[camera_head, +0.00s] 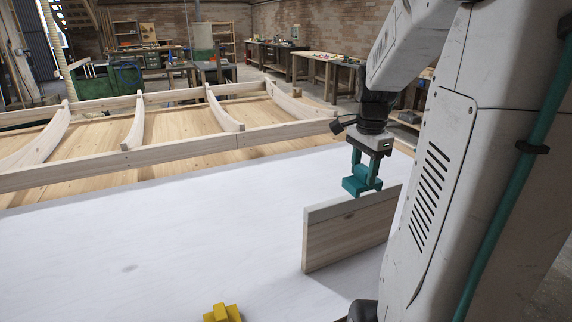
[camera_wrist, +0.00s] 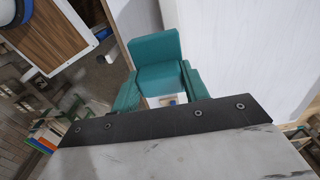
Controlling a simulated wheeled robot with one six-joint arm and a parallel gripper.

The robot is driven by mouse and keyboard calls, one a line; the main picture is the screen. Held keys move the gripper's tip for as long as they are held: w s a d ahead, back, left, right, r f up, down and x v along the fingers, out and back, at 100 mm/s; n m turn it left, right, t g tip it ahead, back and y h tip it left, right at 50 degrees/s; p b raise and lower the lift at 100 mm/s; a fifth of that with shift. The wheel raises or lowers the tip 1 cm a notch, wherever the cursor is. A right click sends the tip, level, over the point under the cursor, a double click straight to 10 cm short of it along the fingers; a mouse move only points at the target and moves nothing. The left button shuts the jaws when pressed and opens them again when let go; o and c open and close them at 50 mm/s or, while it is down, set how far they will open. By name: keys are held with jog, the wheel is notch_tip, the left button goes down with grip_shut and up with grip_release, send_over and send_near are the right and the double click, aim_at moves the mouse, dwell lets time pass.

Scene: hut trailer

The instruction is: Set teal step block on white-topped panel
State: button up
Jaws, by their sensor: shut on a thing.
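The teal step block (camera_head: 355,186) is held between the teal fingers of my gripper (camera_head: 366,172), which points down. In the wrist view the stepped block (camera_wrist: 157,50) sticks out beyond the fingers of my gripper (camera_wrist: 160,88). An upright wooden panel (camera_head: 345,236) with a whitish strip along its top stands on the broad white surface (camera_head: 150,245). In the head view the block appears just above the panel's top edge, near its middle. I cannot tell whether they touch or whether the block is directly over it. My fingers partly hide the block.
A yellow block (camera_head: 221,314) lies at the near edge of the head view. A wooden frame with curved ribs (camera_head: 135,125) lies beyond the white surface. Workbenches (camera_head: 322,70) stand farther back. The white surface left of the panel is mostly clear.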

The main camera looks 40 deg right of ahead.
aim_at(360, 176)
jog(key=shift+w+d+f, duration=0.15)
jog(key=shift+w+d, duration=0.95)
jog(key=shift+d, duration=0.1)
jog(key=shift+f, duration=1.75)
jog(key=o, duration=1.3)
